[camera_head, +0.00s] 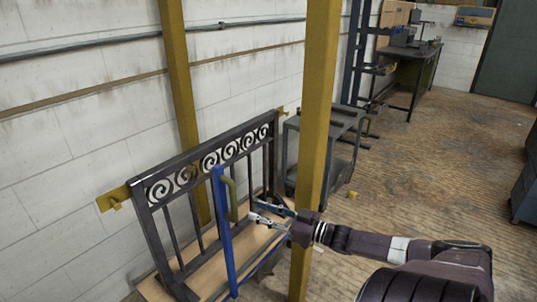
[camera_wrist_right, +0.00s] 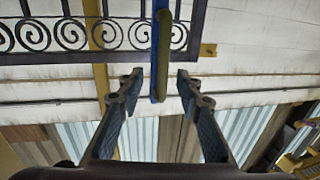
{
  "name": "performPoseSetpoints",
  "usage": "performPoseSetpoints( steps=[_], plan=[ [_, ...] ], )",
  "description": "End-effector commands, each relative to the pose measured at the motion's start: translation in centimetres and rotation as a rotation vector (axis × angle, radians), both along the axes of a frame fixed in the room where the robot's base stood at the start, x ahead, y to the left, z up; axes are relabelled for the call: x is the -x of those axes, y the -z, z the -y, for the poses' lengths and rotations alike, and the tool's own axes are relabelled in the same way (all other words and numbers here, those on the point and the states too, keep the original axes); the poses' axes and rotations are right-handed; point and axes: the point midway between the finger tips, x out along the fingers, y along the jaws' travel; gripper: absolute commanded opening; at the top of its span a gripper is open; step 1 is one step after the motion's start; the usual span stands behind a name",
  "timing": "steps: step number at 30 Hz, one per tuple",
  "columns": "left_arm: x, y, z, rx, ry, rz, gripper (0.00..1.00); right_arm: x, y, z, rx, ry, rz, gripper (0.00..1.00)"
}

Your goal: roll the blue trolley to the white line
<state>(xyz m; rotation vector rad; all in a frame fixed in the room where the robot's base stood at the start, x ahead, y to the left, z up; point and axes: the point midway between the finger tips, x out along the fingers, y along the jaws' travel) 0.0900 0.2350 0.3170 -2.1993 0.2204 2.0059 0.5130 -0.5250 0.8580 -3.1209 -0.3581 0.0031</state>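A blue upright bar (camera_head: 226,245) with an olive-green handle (camera_head: 231,197) stands at the front of a dark scroll gate (camera_head: 160,165); it is the only blue trolley-like part I see. My right gripper (camera_head: 254,210) is open, just right of the handle, with its fingers pointing toward it. In the right wrist view the handle (camera_wrist_right: 163,50) and the blue bar (camera_wrist_right: 154,70) appear between the two spread fingers (camera_wrist_right: 158,80). I cannot tell if either finger touches the handle. I cannot make out a white line. My left gripper is out of view.
A yellow post (camera_head: 317,110) stands close by my right forearm, and another yellow post (camera_head: 177,80) is behind the gate. A grey cart (camera_head: 345,125) stands behind the near post. A workbench (camera_head: 412,65) is farther back. Open floor (camera_head: 440,150) lies to the right.

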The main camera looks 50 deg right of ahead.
Motion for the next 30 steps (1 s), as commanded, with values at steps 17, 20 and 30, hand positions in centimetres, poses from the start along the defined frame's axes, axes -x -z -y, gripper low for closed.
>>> performPoseSetpoints(
  steps=[17,20,30],
  plan=[
    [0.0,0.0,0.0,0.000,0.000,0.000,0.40,2.4,0.0,0.6,0.000,0.001,0.001,0.33],
    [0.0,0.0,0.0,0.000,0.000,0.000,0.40,2.4,0.0,0.6,0.000,0.001,0.001,0.33],
    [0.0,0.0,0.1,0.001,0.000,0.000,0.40,2.6,0.6,0.8,0.002,0.012,-0.009,0.33]
  ],
)
